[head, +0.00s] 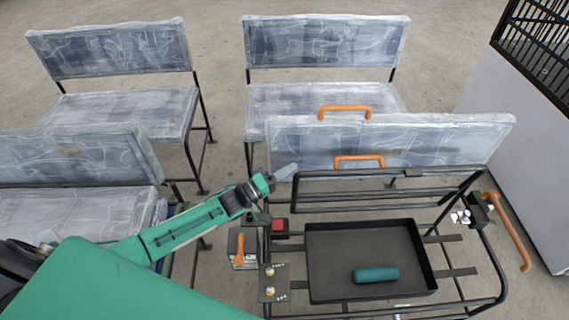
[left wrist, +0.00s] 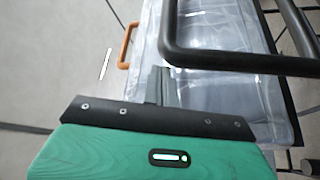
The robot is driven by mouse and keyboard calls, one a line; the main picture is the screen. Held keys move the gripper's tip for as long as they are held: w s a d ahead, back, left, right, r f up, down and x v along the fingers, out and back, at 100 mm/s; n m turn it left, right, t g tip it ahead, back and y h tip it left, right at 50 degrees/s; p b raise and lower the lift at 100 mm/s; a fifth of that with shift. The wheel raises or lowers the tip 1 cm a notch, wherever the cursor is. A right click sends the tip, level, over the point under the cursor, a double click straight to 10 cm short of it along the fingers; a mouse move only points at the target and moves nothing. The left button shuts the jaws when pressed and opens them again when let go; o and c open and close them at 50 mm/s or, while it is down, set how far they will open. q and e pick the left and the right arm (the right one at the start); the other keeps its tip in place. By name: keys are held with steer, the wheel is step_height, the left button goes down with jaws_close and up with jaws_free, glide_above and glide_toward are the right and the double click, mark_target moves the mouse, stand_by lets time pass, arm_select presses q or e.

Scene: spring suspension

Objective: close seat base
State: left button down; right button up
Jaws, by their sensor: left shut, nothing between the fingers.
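The seat base is the plastic-wrapped panel (head: 390,140) with two orange handles, tilted up at the back of the open black tube frame (head: 497,275). A black tube bar (head: 390,175) runs along its lower edge. My left gripper (head: 287,172) is shut and empty at the lower left corner of the panel, beside the left end of the bar. The left wrist view shows its fingers (left wrist: 158,86) in front of the wrapped panel (left wrist: 225,110), with the bent black bar (left wrist: 172,40) close by on the right. I cannot tell whether they touch. My right gripper is not in view.
A black tray (head: 320,285) with a teal cylinder (head: 376,275) sits inside the frame. A box with an orange lever (head: 240,250), a red block (head: 279,226) and an orange handle (head: 512,235) flank it. Wrapped benches (head: 325,45) stand behind; a grey cabinet (head: 520,120) stands right.

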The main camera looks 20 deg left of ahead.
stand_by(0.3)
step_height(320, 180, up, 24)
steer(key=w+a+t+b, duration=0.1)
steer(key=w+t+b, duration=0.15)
steer(key=b, duration=0.85)
arm_select(q)
steer(key=s+d+f+m+g+h+b, duration=0.1)
steer(key=s+d+f+m+h, duration=0.2)
steer(key=s+f, duration=0.6)
steer(key=s+d+f+m+h+b, duration=0.1)
steer(key=s+d+f+m+h, duration=0.1)
steer(key=s+d+f+m, duration=0.4)
steer(key=shift+s+f+m+g+h, duration=0.55)
steer(key=shift+s+f, duration=1.4)
steer(key=shift+s, duration=1.85)
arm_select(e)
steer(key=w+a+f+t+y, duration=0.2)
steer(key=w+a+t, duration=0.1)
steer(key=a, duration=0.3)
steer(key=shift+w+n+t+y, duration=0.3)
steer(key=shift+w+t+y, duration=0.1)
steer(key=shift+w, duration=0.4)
arm_select(q)
steer(key=shift+d, duration=0.1)
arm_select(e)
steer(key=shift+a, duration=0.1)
arm_select(q)
steer(key=shift+r, duration=0.1)
